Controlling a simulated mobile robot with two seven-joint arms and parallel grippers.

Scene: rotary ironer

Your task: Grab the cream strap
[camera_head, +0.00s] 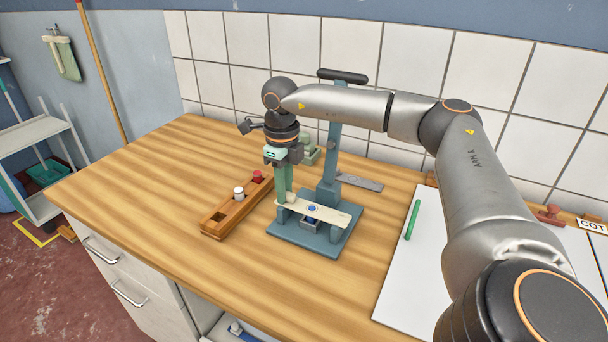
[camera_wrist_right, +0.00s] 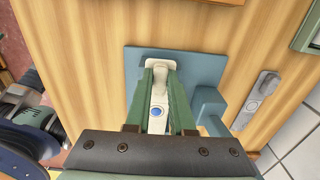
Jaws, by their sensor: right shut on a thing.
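The cream strap (camera_head: 332,214) lies level across the top of a blue-grey stand (camera_head: 275,232), with a round blue button (camera_head: 312,208) at its middle. My right gripper (camera_head: 284,199) points down at the strap's left end, its green fingers shut on it. In the right wrist view the fingers (camera_wrist_right: 159,72) close in on the strap (camera_wrist_right: 158,97) near its far end, and the blue button shows between them. The fingers partly hide the strap's sides. My left gripper is in neither view.
A wooden rack (camera_head: 218,221) with a white and a red peg stands left of the stand. A grey metal plate (camera_head: 360,182) lies behind. A white board (camera_head: 395,292) with a green stick (camera_head: 412,220) is at right. The table's left part is clear.

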